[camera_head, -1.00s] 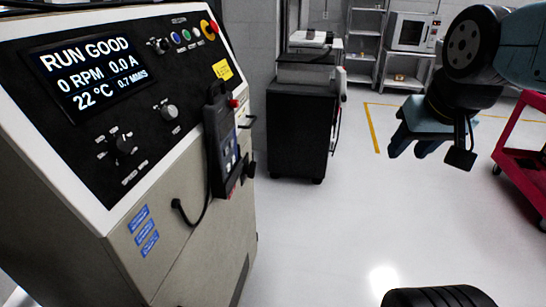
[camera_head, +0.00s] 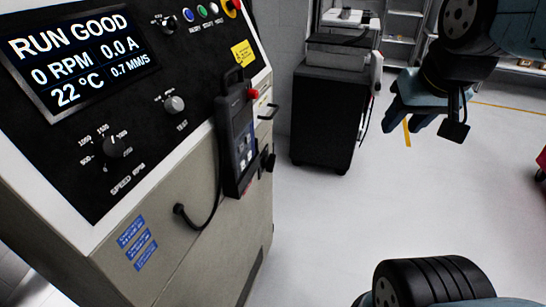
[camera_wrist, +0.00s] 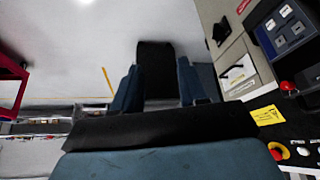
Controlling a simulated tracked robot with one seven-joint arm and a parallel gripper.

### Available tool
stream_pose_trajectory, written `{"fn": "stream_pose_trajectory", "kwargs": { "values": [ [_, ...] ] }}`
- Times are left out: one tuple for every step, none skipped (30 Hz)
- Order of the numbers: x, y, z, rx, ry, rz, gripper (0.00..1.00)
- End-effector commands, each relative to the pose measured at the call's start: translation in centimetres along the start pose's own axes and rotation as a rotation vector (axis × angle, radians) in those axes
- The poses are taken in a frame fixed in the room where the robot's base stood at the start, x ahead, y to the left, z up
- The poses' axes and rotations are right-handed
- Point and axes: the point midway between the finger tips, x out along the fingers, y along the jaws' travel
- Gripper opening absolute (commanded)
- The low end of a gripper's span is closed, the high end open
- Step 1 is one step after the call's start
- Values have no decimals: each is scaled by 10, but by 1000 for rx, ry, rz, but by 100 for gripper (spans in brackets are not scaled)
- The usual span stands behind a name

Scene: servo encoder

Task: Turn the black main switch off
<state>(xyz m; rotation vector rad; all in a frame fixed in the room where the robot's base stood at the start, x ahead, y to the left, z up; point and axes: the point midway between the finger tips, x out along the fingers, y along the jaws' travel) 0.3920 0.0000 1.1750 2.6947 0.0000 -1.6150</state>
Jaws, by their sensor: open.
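A black knob (camera_head: 268,160) sticks out of the right side of the beige machine cabinet (camera_head: 262,210), below a handle. It looks like the main switch, but I can read no label on it. In the wrist view a black knob (camera_wrist: 222,30) shows at the upper right on the cabinet's side. My gripper (camera_head: 411,122) hangs in the upper right of the head view with its blue fingers apart and nothing between them. It is well to the right of the cabinet and touches nothing. In the wrist view my gripper (camera_wrist: 158,80) points away from the knob.
A hand-held control box (camera_head: 237,140) with a looped cable hangs at the cabinet's corner. The display (camera_head: 85,62) reads RUN GOOD, 0 RPM. A handle (camera_head: 268,112) juts above the knob. A dark cart (camera_head: 322,120) stands behind. The floor between cabinet and gripper is clear.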

Motion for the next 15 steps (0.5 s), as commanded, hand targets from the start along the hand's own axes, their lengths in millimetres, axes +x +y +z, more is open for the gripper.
{"fn": "stream_pose_trajectory", "kwargs": {
  "values": [
    [0,0,0,0,0,0,43],
    [0,0,0,0,0,0,45],
    [0,0,0,2,-2,-1,49],
    [1,0,-1,7,-4,-2,52],
    [2,-1,-1,16,-9,-4,55],
    [4,-2,-2,32,-19,-9,59],
    [6,-3,-3,50,-30,-13,62],
    [9,-4,-4,73,-43,-18,65],
    [13,-11,-6,111,-65,-28,68],
    [18,-14,-7,143,-86,-35,71],
    [22,-17,-8,182,-108,-43,74],
    [29,-20,-10,240,-141,-54,78],
    [34,-22,-12,286,-167,-61,81],
    [40,-25,-14,335,-194,-70,84],
    [47,-29,-16,401,-232,-79,88]
  ]
}}
